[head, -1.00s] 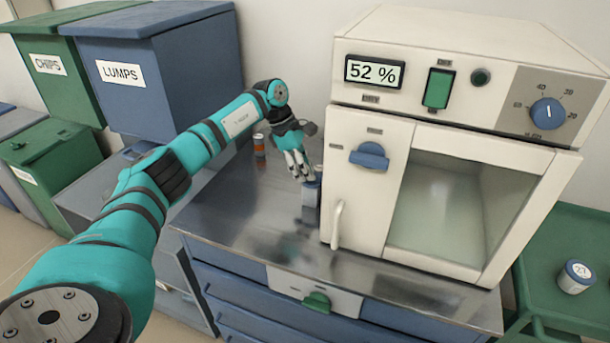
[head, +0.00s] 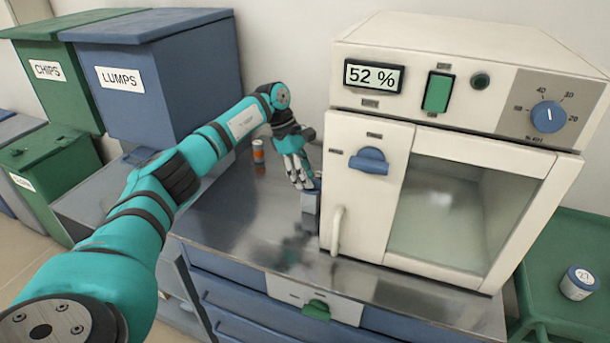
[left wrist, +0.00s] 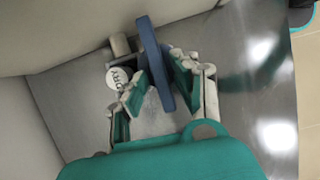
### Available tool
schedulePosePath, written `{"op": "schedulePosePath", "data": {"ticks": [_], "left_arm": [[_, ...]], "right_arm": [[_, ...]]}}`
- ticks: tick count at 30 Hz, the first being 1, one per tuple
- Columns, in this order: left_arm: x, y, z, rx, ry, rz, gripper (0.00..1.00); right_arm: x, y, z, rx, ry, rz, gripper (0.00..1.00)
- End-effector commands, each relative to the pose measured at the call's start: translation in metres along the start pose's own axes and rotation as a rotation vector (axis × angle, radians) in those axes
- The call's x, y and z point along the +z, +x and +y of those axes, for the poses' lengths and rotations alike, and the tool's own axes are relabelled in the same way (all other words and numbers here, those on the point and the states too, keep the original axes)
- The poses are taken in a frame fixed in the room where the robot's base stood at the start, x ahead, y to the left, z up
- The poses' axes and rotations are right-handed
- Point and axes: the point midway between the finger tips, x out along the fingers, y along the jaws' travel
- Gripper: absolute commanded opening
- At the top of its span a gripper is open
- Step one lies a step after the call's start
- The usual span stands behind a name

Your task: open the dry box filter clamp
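The cream dry box (head: 470,62) stands on the steel-topped cabinet. A small grey unit with a blue top (head: 309,203) stands against its left side; I take it for the filter with its clamp. My left gripper (head: 302,184) is over its top, partly hiding it. In the left wrist view, a blue flat lever (left wrist: 155,64) stands between the two fingers of my left gripper (left wrist: 160,88). The fingers are apart, one on each side of it. I cannot tell if either touches it. A white round cap with dark marks (left wrist: 118,78) lies beside the lever. My right gripper is not in view.
The dry box has a blue door knob (head: 369,160), a handle (head: 337,230) and a display (head: 374,76) reading 52 %. An orange can (head: 258,151) stands behind my left arm. Chips (head: 48,70) and lumps (head: 121,80) bins stand left. The steel top (head: 235,225) is clear in front.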

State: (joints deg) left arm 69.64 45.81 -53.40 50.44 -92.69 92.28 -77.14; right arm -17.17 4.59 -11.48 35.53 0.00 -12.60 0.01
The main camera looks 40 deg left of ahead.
Motion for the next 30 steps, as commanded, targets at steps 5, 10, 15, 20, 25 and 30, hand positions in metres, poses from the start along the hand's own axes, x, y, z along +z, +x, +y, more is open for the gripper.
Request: {"op": "schedulePosePath", "data": {"ticks": [5,10,15,20,25,30], "left_arm": [[0.0,0.0,0.0,-0.001,-0.001,0.0,0.38],[0.0,-0.003,0.0,0.001,-0.002,0.0,0.38],[0.0,-0.025,0.001,0.004,-0.002,-0.001,0.38],[0.0,-0.06,0.001,0.005,-0.002,-0.001,0.38],[0.001,-0.093,0.001,0.003,-0.002,-0.001,0.38],[0.0,-0.113,0.001,-0.001,-0.002,0.0,0.38]], "right_arm": [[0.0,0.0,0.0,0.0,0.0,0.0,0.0],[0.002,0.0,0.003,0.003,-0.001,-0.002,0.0],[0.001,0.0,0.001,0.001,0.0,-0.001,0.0],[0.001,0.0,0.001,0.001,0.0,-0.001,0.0],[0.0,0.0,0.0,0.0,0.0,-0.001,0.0],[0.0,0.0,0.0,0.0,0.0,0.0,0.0]]}}
